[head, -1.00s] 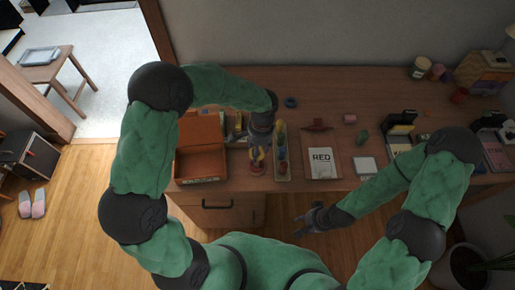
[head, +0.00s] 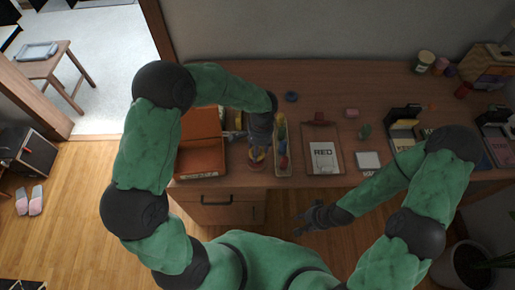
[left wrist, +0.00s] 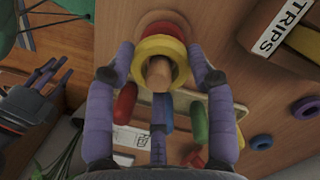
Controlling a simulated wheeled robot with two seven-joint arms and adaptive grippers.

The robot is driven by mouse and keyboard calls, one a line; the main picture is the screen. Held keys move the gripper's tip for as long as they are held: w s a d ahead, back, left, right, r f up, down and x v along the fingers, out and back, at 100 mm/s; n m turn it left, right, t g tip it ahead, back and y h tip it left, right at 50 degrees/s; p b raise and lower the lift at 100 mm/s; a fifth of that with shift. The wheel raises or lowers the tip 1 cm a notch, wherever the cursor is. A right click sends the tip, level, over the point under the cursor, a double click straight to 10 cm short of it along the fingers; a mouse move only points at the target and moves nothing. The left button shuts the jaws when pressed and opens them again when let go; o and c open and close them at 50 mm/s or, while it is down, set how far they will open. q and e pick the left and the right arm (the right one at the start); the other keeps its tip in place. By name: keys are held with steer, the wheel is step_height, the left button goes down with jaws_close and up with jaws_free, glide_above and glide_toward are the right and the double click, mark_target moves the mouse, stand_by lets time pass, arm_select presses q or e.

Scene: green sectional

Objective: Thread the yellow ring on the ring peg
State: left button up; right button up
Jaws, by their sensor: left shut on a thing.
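The yellow ring (left wrist: 160,62) is between the fingers of my left gripper (left wrist: 165,75), which is shut on it. The tip of the wooden ring peg (left wrist: 158,74) shows inside the ring's hole; how far down the peg the ring sits I cannot tell. A red ring (left wrist: 163,29) shows just beyond the yellow one. In the head view the yellow ring (head: 257,155) is partly hidden by my left gripper (head: 258,148), near the desk's front edge. My right gripper (head: 308,221) is empty, with its fingers apart, in front of the desk.
A narrow tray (head: 283,174) with coloured pieces stands just right of the peg. An orange-brown box (head: 200,160) is to the left. A blue ring (head: 291,97) lies behind. A card marked RED (head: 323,157) lies further right.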

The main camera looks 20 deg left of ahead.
mark_target(261, 148)
arm_select(q)
steer(key=shift+f+b, duration=1)
steer(key=shift+f, duration=0.6)
steer(key=o, duration=0.9)
steer(key=shift+o, duration=0.2)
steer(key=r, duration=0.4)
steer(key=w+r, duration=0.1)
steer(key=r, duration=0.7)
steer(key=shift+w+d, duration=0.2)
steer(key=shift+d, duration=0.2)
steer(key=shift+f, duration=0.1)
